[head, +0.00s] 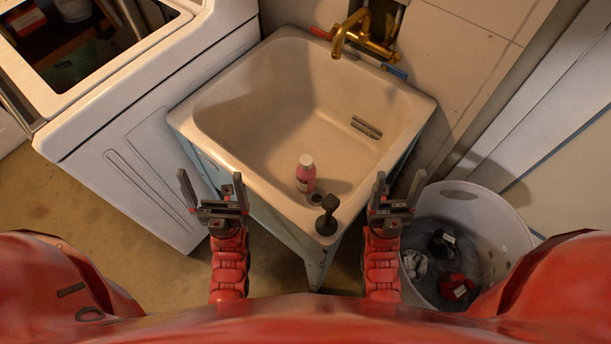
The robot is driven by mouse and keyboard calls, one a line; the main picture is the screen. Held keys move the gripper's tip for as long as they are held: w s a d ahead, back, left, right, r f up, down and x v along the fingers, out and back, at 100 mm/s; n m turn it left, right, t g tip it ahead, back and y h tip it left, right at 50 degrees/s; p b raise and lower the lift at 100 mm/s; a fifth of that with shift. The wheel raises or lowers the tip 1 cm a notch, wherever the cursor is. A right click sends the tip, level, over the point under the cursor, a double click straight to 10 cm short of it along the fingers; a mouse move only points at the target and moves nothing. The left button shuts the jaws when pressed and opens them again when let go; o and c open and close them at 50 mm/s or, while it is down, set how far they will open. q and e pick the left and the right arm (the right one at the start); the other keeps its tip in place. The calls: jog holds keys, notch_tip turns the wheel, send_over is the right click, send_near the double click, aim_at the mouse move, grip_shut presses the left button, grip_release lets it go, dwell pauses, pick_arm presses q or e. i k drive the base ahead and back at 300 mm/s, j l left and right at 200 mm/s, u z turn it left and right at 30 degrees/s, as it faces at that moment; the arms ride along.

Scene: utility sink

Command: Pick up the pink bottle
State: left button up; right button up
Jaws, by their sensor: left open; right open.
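The pink bottle (306,176) has a white cap and stands upright inside the sink, near its front edge. My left gripper (212,186) is open and empty, in front of the sink's front left side, to the left of the bottle. My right gripper (397,188) is open and empty, to the right of the bottle, near the sink's right side and the laundry basket. Neither gripper touches the bottle.
The sink (240,90) has a raised rim. A black stopper-like object (327,214) is at its front corner. A brass faucet (350,35) is at the back. A white washer (130,130) stands left; a white basket (478,205) with clothes stands right.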

aim_at(307, 171)
jog(key=k+j, duration=0.25)
jog(key=j, duration=0.15)
jog(key=k+j+z, duration=0.1)
jog(key=k+j, duration=0.15)
jog(key=j, duration=0.65)
jog(key=j+z, duration=0.05)
